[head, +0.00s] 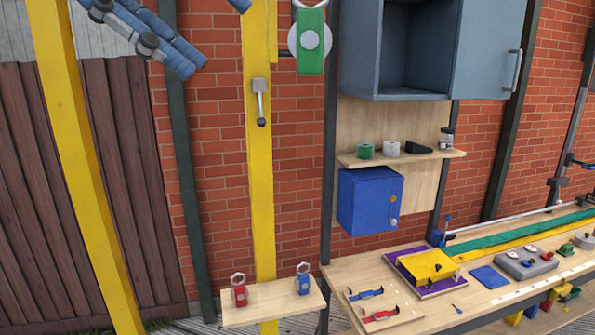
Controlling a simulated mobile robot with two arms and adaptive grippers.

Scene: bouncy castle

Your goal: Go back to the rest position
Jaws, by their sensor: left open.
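My left gripper (190,65) shows in the upper left of the head view. Its blue parts with dark joints slant down to the right, partly cut off by the top edge. It is open, and I see nothing held in it. It appears in front of the brick wall (218,125) and apart from the shelves and bench.
A yellow post (258,200) carries a grey lever (260,100). A green pulley block (311,40) hangs beside it. A small shelf (265,312) holds red and blue shackles. A blue box (369,200) and grey cabinet (410,95) stand above the cluttered workbench (345,268).

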